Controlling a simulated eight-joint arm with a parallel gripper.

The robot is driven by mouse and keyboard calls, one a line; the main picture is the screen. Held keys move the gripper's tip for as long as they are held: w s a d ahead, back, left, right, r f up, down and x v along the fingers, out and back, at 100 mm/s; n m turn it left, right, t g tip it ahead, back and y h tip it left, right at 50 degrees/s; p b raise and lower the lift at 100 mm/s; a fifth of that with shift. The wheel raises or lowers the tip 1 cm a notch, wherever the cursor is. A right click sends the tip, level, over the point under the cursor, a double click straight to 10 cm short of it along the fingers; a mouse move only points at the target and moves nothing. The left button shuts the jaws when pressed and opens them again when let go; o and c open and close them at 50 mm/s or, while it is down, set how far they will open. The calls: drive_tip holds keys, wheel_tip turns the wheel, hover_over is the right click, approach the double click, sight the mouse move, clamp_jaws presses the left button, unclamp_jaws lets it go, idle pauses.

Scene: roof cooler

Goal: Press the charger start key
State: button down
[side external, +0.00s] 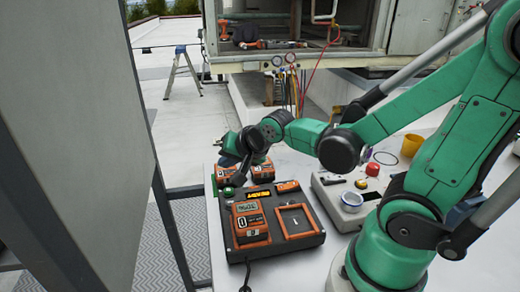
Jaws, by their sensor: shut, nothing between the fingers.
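The charger (272,238) is a black and orange unit on the pale table, with a small display and a battery pack seated in its left bay. The bay on its right looks empty. A small green spot (228,192) shows at its far left corner and looks like the start key. My gripper (233,184) is shut and empty, pointing down at that corner. Its tips are close to the green spot; I cannot tell whether they touch it. My wrist partly hides the area behind.
Orange battery packs (258,169) stand behind the charger. A grey panel (75,130) stands at left.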

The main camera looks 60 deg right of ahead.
sight(231, 192)
drive_tip(key=shift+f, duration=2.15)
drive_tip(key=shift+r, duration=0.1)
idle(0.8)
drive_tip(key=shift+r, duration=2.4)
drive_tip(key=s+a+n, duration=0.1)
drive_tip(key=s+n, duration=0.1)
drive_tip(key=n, duration=0.1)
drive_tip(key=s+a+r+n+g+y, duration=0.1)
drive_tip(key=n, duration=0.3)
drive_tip(key=s+a+r+n+g, duration=0.1)
drive_tip(key=s+a+n, duration=0.1)
drive_tip(key=n, duration=0.1)
drive_tip(key=shift+s+r+n, duration=0.2)
drive_tip(key=shift+s+n, duration=0.15)
drive_tip(key=shift+n, duration=0.05)
